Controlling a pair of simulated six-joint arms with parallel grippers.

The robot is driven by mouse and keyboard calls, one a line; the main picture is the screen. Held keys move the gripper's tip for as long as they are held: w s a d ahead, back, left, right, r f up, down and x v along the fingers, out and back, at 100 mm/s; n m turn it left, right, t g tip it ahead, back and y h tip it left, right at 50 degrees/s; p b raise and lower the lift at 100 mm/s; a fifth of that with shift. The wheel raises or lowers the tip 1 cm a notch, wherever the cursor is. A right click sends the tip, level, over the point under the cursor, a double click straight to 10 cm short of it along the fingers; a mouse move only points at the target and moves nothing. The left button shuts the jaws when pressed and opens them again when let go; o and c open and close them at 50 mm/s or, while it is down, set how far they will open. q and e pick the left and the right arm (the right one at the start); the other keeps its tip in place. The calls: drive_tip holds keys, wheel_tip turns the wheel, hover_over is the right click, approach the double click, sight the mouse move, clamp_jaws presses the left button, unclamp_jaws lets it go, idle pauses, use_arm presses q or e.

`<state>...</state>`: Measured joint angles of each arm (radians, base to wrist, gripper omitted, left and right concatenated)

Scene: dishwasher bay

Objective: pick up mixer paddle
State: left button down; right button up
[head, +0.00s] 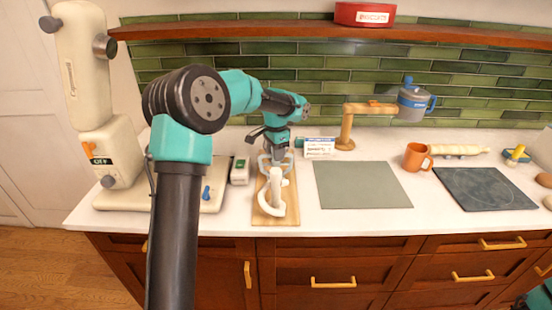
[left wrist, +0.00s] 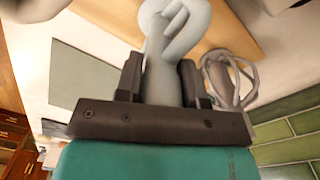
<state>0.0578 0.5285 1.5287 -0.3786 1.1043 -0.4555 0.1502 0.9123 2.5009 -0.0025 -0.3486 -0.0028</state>
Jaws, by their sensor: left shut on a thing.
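My left gripper (head: 275,150) reaches down over the wooden board (head: 262,217) on the counter. In the left wrist view its jaws (left wrist: 162,85) are shut on the grey shank of the mixer paddle (left wrist: 185,35), whose looped part points away from the jaws. In the head view the gripper partly hides the paddle. I cannot tell whether the paddle still touches the board. A wire whisk (left wrist: 228,80) is beside the right jaw in the left wrist view. My right gripper is out of view.
A cream stand mixer (head: 108,150) stands left of the board. A grey-green mat (head: 360,185) lies to the right, then an orange mug (head: 416,158) and a dark slate (head: 485,188). A small labelled box (head: 319,148) and wooden stand (head: 347,130) are behind.

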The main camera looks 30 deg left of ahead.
use_arm(q)
wheel_tip(320, 180, up, 9)
drive_tip(key=shift+r, duration=0.2)
idle(0.7)
